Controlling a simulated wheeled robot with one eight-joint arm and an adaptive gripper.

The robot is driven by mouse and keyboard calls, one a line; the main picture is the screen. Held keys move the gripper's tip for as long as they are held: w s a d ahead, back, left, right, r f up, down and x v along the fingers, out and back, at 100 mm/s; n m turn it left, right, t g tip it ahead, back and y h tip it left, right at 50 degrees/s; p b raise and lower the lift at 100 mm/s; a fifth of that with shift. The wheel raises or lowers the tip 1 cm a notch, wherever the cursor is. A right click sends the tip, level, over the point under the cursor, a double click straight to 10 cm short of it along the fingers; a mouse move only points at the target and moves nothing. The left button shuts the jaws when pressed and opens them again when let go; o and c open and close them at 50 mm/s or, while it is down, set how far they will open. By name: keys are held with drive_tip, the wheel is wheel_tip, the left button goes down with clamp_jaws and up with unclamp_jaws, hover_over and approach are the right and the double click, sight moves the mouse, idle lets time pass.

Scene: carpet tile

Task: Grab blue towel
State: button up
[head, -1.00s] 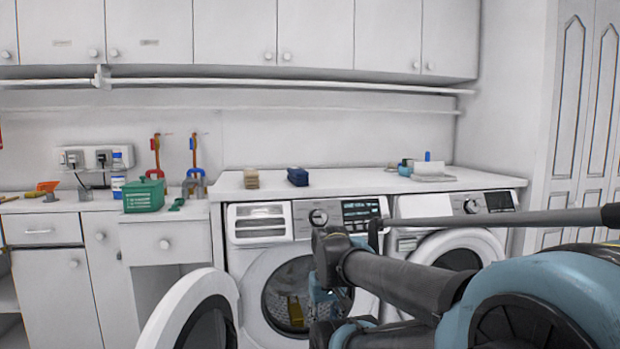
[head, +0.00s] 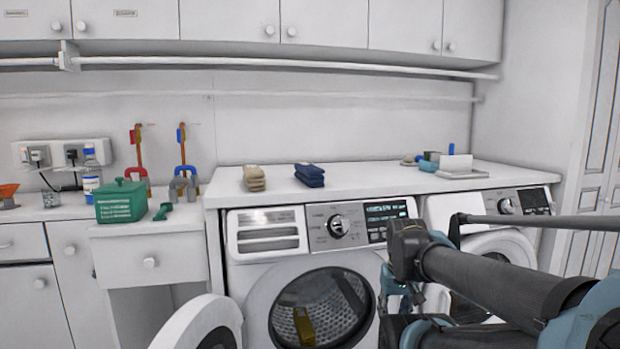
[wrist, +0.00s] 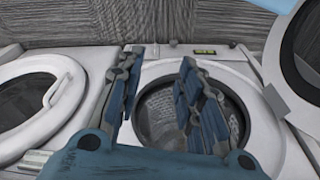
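The blue towel (head: 309,175) lies folded on the white counter above the washing machine, right of a folded tan towel (head: 254,178). My gripper (wrist: 161,56) is open in the wrist view, with its two blue fingers apart and nothing seen between them. It points toward the front of a machine with a round drum opening (wrist: 165,115). In the head view my gripper is partly visible below the dark arm, in front of the machines and lower than the counter top. The blue towel does not show in the wrist view.
The left washing machine's door (head: 203,325) hangs open, with something yellow (head: 306,326) in the drum. A green box (head: 121,203) and a blue bottle (head: 91,170) stand at left. A white tray (head: 459,167) stands at right. A rod (head: 290,85) runs under the cabinets.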

drive_tip(key=o, duration=0.4)
drive_tip(key=shift+s+r, duration=0.2)
drive_tip(key=shift+r, duration=0.15)
drive_tip(key=o, duration=0.4)
drive_tip(key=shift+n, duration=0.4)
drive_tip(key=w+r, duration=0.2)
drive_tip(key=r, duration=0.1)
drive_tip(key=w+a+r, duration=0.1)
drive_tip(key=w+r, duration=0.1)
drive_tip(key=r, duration=0.2)
drive_tip(key=w+r, duration=0.3)
drive_tip(key=r, duration=0.1)
drive_tip(key=shift+a, duration=0.35)
drive_tip(key=shift+o, duration=0.2)
wheel_tip(320, 180, up, 36)
drive_tip(key=f+n+t+y, duration=0.1)
drive_tip(key=n+t+y, duration=0.1)
drive_tip(key=n, duration=0.1)
hover_over(308, 166)
drive_tip(key=s+d, duration=0.2)
drive_tip(key=s, duration=0.3)
drive_tip(key=x, duration=1.6)
drive_tip(key=shift+w+d, duration=0.1)
drive_tip(key=shift+d, duration=0.3)
